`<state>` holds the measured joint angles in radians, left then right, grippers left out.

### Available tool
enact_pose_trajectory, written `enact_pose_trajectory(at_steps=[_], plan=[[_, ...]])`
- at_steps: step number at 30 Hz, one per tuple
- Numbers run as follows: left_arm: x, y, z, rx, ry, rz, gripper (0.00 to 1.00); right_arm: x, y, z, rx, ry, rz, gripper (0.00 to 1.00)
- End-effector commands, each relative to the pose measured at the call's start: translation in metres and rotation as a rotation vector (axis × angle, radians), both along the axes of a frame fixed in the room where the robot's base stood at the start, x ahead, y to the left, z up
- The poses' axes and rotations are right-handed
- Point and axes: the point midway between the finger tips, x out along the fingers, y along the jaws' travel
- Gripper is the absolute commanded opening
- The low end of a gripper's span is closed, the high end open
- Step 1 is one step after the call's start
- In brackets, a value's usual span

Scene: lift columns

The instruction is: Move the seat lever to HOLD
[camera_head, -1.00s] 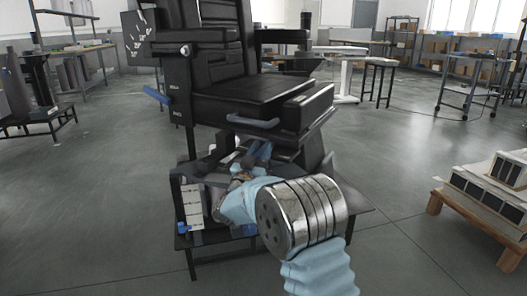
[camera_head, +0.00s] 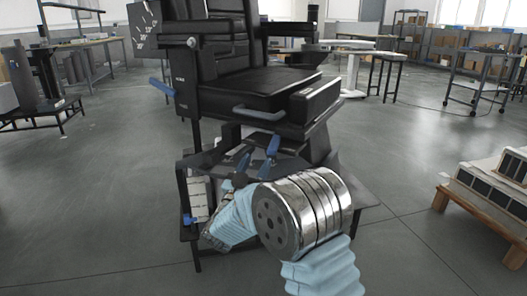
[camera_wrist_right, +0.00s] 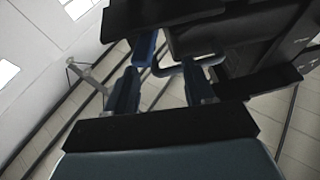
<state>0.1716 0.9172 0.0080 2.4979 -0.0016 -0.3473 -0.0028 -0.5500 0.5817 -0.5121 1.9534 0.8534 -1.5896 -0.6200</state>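The black seat (camera_head: 262,88) stands in the middle of the head view. A blue lever (camera_head: 160,87) sticks out from its left side panel, tilted, near the upper of two small pale labels. A blue-grey U-shaped handle (camera_head: 258,113) is on the seat's front edge. My right gripper (camera_head: 257,153) is open and empty below this handle, its blue fingers pointing up. In the right wrist view, the handle (camera_wrist_right: 184,68) shows beyond and between the spread fingers (camera_wrist_right: 161,90), apparently not gripped. A blue bar beside it is partly hidden. My left gripper is out of view.
The seat stands on a dark low platform (camera_head: 352,196), with a pale boxy unit (camera_head: 198,198) at its left. A wooden pallet with pale units (camera_head: 490,190) is at the right.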

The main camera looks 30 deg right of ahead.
Motion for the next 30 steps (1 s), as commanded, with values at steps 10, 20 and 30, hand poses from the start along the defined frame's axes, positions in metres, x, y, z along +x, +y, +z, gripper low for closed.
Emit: enact_pose_trajectory(at_steps=[10, 20, 30], plan=[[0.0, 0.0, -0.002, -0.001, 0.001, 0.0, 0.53, -0.029, 0.037, -0.02, 0.0, 0.0, -0.001, 0.54], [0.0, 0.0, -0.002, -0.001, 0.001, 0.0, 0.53, -0.03, 0.038, -0.02, 0.0, 0.0, -0.002, 0.54], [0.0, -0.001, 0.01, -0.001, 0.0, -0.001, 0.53, -0.013, 0.04, -0.053, 0.041, 0.108, 0.105, 0.54]])
